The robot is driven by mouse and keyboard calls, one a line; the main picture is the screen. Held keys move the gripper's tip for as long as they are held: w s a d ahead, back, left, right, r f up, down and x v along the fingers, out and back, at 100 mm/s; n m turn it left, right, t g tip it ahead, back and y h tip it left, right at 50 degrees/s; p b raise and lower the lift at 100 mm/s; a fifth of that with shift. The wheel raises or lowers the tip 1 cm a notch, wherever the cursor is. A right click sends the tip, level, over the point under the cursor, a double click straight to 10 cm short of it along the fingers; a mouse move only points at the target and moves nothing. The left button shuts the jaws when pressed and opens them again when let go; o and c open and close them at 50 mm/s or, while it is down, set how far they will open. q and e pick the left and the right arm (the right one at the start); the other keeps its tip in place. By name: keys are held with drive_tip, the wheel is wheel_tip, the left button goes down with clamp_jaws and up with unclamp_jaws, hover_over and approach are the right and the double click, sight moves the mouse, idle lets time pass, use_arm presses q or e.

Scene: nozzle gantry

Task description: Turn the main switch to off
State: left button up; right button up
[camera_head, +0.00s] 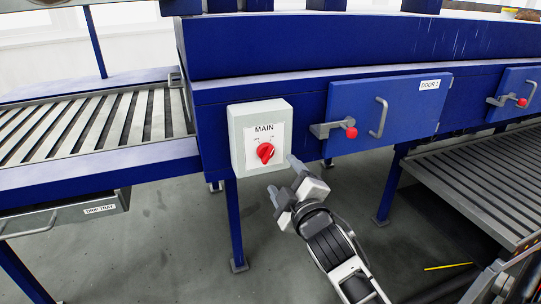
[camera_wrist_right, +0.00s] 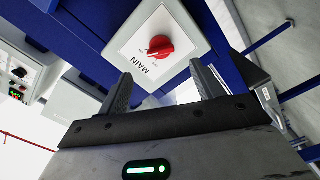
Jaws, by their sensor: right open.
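The main switch is a red rotary knob (camera_head: 265,152) on a light grey box (camera_head: 239,150) marked MAIN, fixed to the blue machine frame. The knob's grip is slanted; the small labels above it are too small to read surely. In the right wrist view the knob (camera_wrist_right: 160,47) shows beyond the fingers, upside down with its panel. My right gripper (camera_head: 284,177) is open and empty, just below and right of the knob, apparently not touching it. In the wrist view my right gripper's fingers (camera_wrist_right: 161,75) stand apart on either side of the knob's line. My left gripper is not in view.
A blue door (camera_head: 385,112) marked DOOR 1, with a red-tipped latch (camera_head: 350,132) and a handle, is right of the box. A roller conveyor (camera_head: 90,125) with a drip tray (camera_head: 60,215) is at left. Another conveyor (camera_head: 490,190) is at right. Floor below the box is open.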

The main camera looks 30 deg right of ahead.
sight(270, 157)
drive_tip(key=x, duration=0.9)
drive_tip(key=shift+a+p, duration=0.1)
drive_tip(key=shift+p, duration=0.25)
drive_tip(key=c, duration=1)
